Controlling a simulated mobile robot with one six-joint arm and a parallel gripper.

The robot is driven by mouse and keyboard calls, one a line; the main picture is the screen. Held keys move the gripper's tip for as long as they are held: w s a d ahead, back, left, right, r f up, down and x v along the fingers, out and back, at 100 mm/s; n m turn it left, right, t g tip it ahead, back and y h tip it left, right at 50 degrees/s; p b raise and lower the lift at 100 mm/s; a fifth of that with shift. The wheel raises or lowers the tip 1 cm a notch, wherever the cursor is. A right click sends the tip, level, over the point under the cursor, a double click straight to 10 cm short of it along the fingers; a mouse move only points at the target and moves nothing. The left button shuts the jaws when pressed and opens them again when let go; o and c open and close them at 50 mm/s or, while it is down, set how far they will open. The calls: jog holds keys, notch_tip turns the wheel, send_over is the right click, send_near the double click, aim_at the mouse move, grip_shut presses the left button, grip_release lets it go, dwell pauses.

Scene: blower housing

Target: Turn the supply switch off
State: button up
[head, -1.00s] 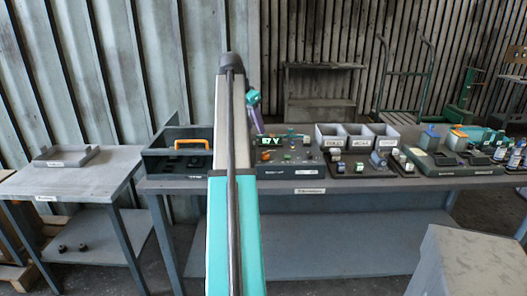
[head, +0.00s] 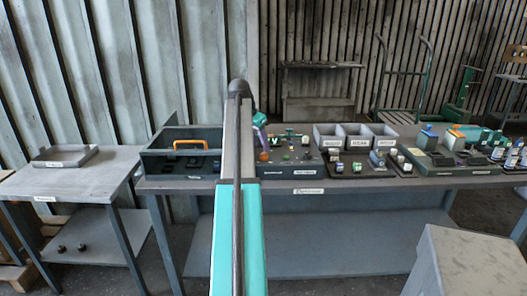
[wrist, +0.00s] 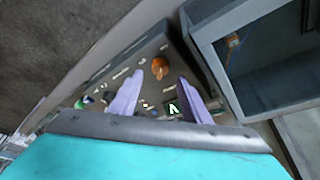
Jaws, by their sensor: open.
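The dark control panel (head: 290,171) stands on the long bench, just right of my arm in the head view. It carries an orange knob (wrist: 160,67), a lit green display (wrist: 172,108) and small buttons. The orange knob also shows in the head view (head: 264,156). I cannot read which control is labelled as the supply switch. My gripper (wrist: 162,77) is open, its two purple fingers apart over the panel, with the orange knob showing beyond and between the fingertips. No contact is visible. In the head view my arm hides part of the panel's left side.
An open dark box with an orange handle (head: 190,144) stands left of the panel. Grey bins (head: 357,141) and trays of small parts (head: 455,163) stand to the right. A side table (head: 75,180) is at far left, and a grey block (head: 470,262) at front right.

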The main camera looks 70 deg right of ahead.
aim_at(264, 153)
jog(key=shift+x, duration=2.35)
jog(key=c, duration=1)
